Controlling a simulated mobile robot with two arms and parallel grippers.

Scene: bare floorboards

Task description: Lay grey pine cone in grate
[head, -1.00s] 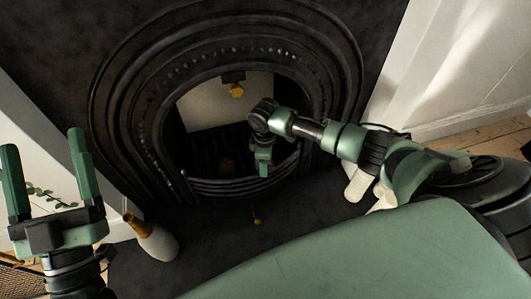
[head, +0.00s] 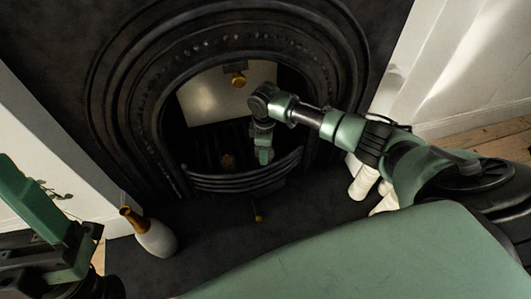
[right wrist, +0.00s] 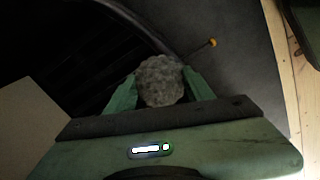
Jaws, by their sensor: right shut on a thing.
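The grey pine cone (right wrist: 162,82) is a rough, rounded lump between the two green fingers of my right gripper (right wrist: 163,84) in the right wrist view. In the head view my right gripper (head: 264,156) points down inside the fireplace opening, above the grate (head: 245,178), just behind its curved front bars. The cone is hidden there by the gripper. My left gripper (head: 22,190) is at the left edge of the head view, partly cut off, and its finger gap is not clear.
A small brown lump (head: 228,160) lies in the dark grate, left of my right gripper. A pale plate with a brass knob (head: 238,80) is at the back of the opening. A white bottle-shaped vase (head: 155,238) stands on the hearth at left; white cylinders (head: 363,182) stand at right.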

